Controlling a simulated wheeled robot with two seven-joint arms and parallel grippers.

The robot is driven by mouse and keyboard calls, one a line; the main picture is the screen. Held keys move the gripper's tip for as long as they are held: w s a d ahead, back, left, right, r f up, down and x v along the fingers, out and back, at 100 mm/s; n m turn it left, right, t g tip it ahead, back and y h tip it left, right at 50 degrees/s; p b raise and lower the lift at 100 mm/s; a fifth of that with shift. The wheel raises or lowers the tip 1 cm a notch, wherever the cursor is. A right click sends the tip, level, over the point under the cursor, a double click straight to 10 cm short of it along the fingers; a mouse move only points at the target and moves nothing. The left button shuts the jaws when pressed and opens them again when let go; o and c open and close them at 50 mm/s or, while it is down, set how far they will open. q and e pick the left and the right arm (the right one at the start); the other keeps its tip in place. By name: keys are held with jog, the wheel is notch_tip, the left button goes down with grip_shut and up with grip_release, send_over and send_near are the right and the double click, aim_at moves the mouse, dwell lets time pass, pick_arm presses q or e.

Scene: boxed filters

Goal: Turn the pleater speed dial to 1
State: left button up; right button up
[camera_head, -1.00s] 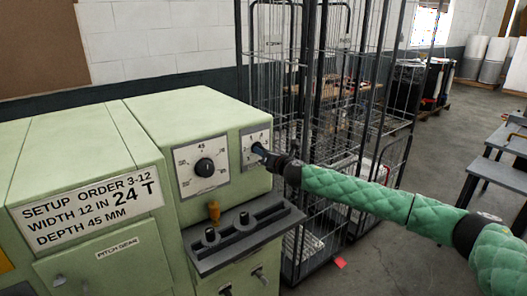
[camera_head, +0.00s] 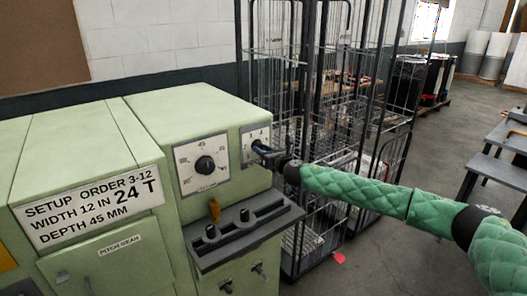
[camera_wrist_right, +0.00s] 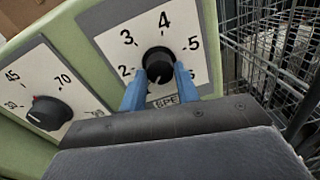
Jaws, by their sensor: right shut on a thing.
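The speed dial is a black round knob (camera_wrist_right: 158,64) on a white plate (camera_wrist_right: 118,28) with the numbers 2, 3, 4 and 5 readable around it. A partly covered label starting "SPE" sits below the knob. My right gripper (camera_wrist_right: 160,78) is shut on the knob, with one blue finger on each side of it. The 1 is hidden, and the knob's setting is hard to make out. In the head view the right gripper (camera_head: 262,150) reaches the dial plate (camera_head: 252,137) from the right and covers the knob. My left gripper is not in view.
A second black dial (camera_head: 205,165) is left of the speed dial on the green machine (camera_head: 190,110). A dark ledge with knobs (camera_head: 245,232) juts out below. Wire cage carts (camera_head: 345,110) stand close behind my right arm. A grey table (camera_head: 500,165) is at far right.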

jog(key=shift+s+f, duration=0.1)
jog(key=shift+f, duration=0.2)
jog(key=o, duration=0.8)
jog(key=shift+c, duration=0.2)
jog(key=shift+o, duration=1.1)
jog(key=shift+r, duration=0.1)
pick_arm(q)
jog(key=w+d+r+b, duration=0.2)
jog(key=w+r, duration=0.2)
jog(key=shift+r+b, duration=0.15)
jog(key=shift+b, duration=0.25)
pick_arm(e)
jog(key=v, duration=0.7)
jog(key=shift+s+d, duration=0.2)
jog(key=shift+s, duration=0.05)
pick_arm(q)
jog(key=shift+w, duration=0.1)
